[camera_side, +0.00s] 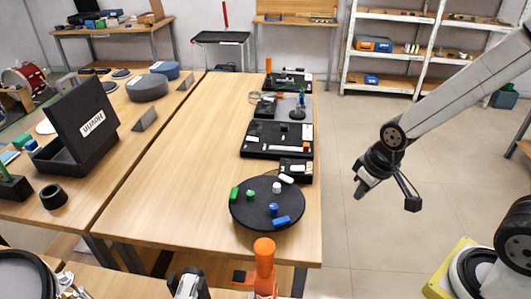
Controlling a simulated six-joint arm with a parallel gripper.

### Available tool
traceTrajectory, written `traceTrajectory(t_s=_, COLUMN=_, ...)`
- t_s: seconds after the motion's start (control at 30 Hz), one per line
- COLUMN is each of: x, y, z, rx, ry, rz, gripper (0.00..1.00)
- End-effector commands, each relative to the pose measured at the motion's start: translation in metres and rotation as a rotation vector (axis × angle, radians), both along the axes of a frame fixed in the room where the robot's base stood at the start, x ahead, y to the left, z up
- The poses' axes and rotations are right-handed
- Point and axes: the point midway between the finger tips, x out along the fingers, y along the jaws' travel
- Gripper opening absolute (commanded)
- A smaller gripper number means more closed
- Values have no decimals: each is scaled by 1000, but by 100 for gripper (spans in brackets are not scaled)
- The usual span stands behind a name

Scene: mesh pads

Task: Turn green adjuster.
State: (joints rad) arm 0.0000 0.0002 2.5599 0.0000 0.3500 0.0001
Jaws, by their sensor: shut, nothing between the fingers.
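A round black disc (254,217) lies near the front right of the wooden table. On its left side are a green block (234,194) and a small green knob-like piece (250,195); which of them is the adjuster I cannot tell. My gripper (361,189) hangs in the air to the right of the table, beyond its edge and well apart from the disc. It is shut and empty, pointing down and to the left.
The disc also bears a white knob (276,187), a white block (286,179), a blue knob (273,209) and a blue block (281,221). Black trays (262,153) stand behind it. An orange post (264,252) rises in front. The table's middle is clear.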

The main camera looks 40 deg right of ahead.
Motion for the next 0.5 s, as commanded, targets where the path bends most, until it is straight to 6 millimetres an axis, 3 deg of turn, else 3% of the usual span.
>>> traceTrajectory(t_s=0.33, x=0, y=0, z=0, rx=0, ry=0, rz=0, gripper=0)
traceTrajectory(t_s=0.37, x=0, y=0, z=0, rx=0, ry=0, rz=0, gripper=3)
traceTrajectory(t_s=0.5, x=2, y=0, z=0, rx=-1, ry=1, rz=5, gripper=48)
